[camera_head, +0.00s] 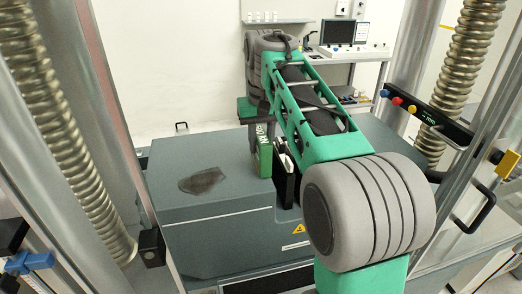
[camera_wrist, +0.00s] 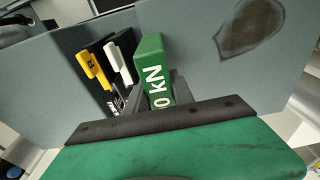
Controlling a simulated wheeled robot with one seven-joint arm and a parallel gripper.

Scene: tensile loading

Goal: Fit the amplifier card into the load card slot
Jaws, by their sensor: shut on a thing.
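The amplifier card is green with white "0 kN" lettering visible on its edge in the wrist view (camera_wrist: 155,65). A black card with a white handle (camera_wrist: 118,62) and a black card with a yellow handle (camera_wrist: 92,65) stand next to the green card. The load card slot is hidden, so I cannot tell how the card's lower end sits.
The grey machine housing (camera_head: 225,215) has a dark stain (camera_head: 202,181) on top. Ribbed screw columns stand at left (camera_head: 75,150) and right (camera_head: 462,80). A control strip with coloured buttons (camera_head: 425,112) is at right. A monitor bench (camera_head: 345,50) stands behind.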

